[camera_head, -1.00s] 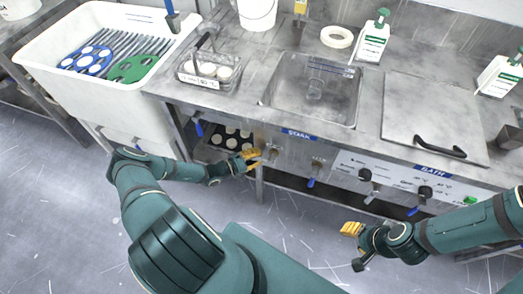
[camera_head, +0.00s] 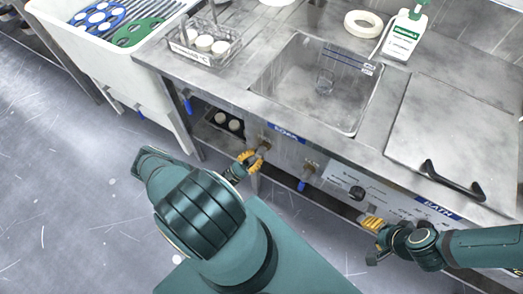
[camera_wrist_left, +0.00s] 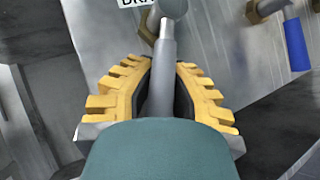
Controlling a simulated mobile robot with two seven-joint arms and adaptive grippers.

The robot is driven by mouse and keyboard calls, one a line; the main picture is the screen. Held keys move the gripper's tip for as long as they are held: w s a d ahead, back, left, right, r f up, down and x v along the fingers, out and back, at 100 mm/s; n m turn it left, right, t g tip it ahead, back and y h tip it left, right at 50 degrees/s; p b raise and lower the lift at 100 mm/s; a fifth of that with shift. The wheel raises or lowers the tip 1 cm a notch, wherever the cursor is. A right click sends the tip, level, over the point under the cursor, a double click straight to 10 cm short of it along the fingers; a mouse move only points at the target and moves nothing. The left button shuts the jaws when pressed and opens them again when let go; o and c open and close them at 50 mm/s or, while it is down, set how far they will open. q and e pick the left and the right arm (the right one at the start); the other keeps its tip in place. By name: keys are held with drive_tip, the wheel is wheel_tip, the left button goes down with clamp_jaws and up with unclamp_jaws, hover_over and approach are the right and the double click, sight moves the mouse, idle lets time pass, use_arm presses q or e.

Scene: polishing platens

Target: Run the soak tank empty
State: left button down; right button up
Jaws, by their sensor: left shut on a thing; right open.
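The soak tank (camera_head: 318,85) is a square steel basin in the bench, with a "SOAK" label (camera_head: 286,133) on the front panel below it. A round drain fitting shows at its bottom; I cannot tell its water level. On the panel left of the label is a drain valve (camera_head: 264,146). Its grey lever (camera_wrist_left: 163,70) shows in the left wrist view, below a plate partly reading "DRA". My left gripper (camera_head: 251,160) is shut on this lever, yellow fingers on both sides. My right gripper (camera_head: 372,223) is open and empty, in front of the panel.
A blue-handled valve (camera_head: 305,178) sits just right of the drain valve. A black knob (camera_head: 357,193) and the closed bath lid (camera_head: 455,130) are further right. A wire basket with white discs (camera_head: 205,42) and a white tub (camera_head: 95,60) stand left.

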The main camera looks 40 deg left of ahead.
use_arm(q)
drive_tip(key=shift+d+f+n+t+y, duration=0.1)
drive_tip(key=shift+d+n+t+y, duration=0.35)
drive_tip(key=shift+n+y, duration=1.1)
drive_tip(key=shift+d+f+n+t+y, duration=0.1)
drive_tip(key=shift+d+n+t+y, duration=0.35)
drive_tip(key=shift+n+y, duration=1.1)
drive_tip(key=shift+d+f+n+t+y, duration=0.1)
drive_tip(key=shift+d+n+t+y, duration=0.35)
drive_tip(key=shift+n+y, duration=1.05)
drive_tip(key=shift+n, duration=0.6)
drive_tip(key=c, duration=0.9)
unclamp_jaws()
drive_tip(key=shift+r, duration=0.1)
drive_tip(key=shift+o, duration=0.2)
drive_tip(key=shift+w, duration=0.1)
drive_tip(key=s+f, duration=0.1)
drive_tip(key=s, duration=0.6)
drive_tip(key=s+f, duration=0.2)
drive_tip(key=s, duration=0.6)
drive_tip(key=shift+s+d+f, duration=0.25)
drive_tip(key=shift+s+d, duration=0.05)
drive_tip(key=shift+d, duration=0.1)
